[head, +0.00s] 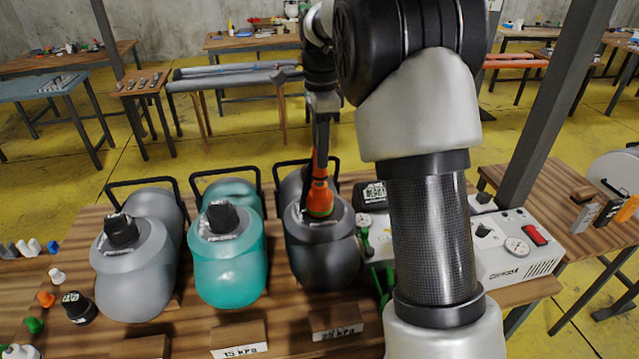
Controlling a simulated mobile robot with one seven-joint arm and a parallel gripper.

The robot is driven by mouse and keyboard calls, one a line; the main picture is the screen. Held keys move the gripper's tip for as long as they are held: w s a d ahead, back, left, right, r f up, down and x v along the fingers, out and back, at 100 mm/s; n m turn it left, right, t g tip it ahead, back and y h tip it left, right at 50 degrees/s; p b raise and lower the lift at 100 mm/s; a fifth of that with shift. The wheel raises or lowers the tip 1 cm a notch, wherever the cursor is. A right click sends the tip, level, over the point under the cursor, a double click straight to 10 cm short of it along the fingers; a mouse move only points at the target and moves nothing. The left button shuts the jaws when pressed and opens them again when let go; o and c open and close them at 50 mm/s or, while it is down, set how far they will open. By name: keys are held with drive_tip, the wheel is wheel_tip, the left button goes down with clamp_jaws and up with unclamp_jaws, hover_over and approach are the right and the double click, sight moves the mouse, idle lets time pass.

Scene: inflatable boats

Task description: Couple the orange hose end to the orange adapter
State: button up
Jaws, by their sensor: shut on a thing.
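My gripper (321,160) is shut on an orange hose end (320,192). It holds the piece upright over the top of the dark grey inflatable boat (322,255), the rightmost of three. The lower end of the orange piece is at the boat's valve area, with an orange and green rim there. I cannot tell whether an orange adapter sits under it or whether the two are joined. A small loose orange fitting (46,299) lies on the table at the left.
A grey boat (134,265) and a teal boat (228,262) stand left, with black caps on top. Small white (57,275) and green (34,325) fittings lie at the left edge. A white pump box (515,250) with a gauge stands right, partly behind my arm.

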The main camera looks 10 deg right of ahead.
drive_tip(key=shift+f+b, duration=0.55)
drive_tip(key=shift+f, duration=0.4)
idle(0.4)
drive_tip(key=o, duration=1.1)
drive_tip(key=shift+o, duration=0.2)
drive_tip(key=shift+r, duration=0.1)
wheel_tip(320, 180, up, 17)
drive_tip(key=p, duration=0.2)
